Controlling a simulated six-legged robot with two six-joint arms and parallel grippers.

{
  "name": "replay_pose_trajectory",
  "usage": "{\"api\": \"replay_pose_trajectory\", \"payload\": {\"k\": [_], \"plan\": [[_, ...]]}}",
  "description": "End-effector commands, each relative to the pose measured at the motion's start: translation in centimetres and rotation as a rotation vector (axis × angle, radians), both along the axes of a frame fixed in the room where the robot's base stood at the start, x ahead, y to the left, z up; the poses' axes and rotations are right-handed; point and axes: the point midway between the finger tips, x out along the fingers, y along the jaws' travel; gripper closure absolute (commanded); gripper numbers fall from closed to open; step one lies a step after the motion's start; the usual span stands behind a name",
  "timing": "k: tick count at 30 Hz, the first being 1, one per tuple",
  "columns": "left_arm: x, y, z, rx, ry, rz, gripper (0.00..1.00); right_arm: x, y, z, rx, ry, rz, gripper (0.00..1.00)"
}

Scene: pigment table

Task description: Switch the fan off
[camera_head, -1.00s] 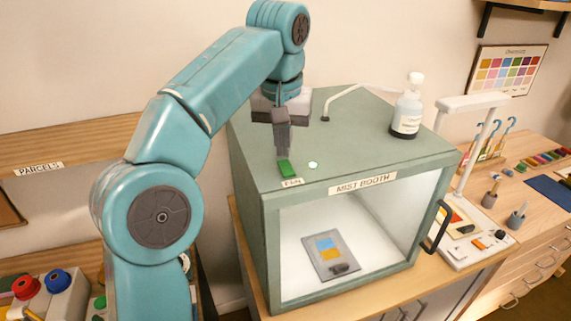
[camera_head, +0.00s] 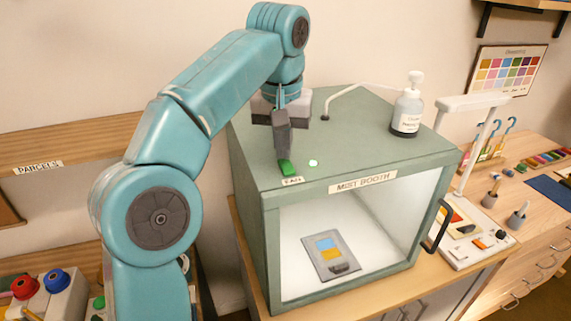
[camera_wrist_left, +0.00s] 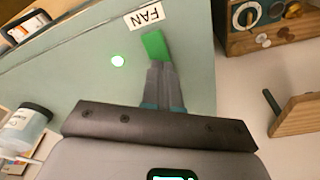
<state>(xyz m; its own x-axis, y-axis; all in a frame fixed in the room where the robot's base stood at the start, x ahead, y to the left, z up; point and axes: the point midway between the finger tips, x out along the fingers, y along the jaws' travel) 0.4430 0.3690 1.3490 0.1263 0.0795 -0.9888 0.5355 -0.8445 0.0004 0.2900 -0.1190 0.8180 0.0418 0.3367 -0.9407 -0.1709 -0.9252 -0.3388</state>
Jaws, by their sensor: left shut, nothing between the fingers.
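The green fan switch (camera_head: 286,167) sits on top of the mist booth (camera_head: 350,150), just behind the FAN label (camera_head: 292,181). In the left wrist view the switch (camera_wrist_left: 155,46), the label (camera_wrist_left: 145,17) and the lit light (camera_wrist_left: 118,60) also show. My left gripper (camera_head: 283,153) points down with its fingers shut and empty. Its tips are right at the back end of the switch; I cannot tell whether they touch it. My right gripper is not in view.
A white bottle (camera_head: 407,110) and a thin bent tube (camera_head: 350,88) are on the booth's top, right of my gripper. A card (camera_head: 331,256) lies inside the lit booth. Coloured knobs (camera_head: 40,283) are at lower left. The booth top's front right is clear.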

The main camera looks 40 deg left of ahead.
Motion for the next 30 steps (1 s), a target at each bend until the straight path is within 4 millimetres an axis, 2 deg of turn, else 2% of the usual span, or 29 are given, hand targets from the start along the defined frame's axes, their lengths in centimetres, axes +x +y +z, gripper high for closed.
{"api": "replay_pose_trajectory", "payload": {"k": [19,30], "plan": [[-0.01,-0.01,-1.06,-0.001,0.001,0.000,1.00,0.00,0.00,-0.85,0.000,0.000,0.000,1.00],[-0.04,-0.06,-1.06,-0.001,0.008,-0.002,1.00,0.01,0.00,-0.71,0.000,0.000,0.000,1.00]]}}
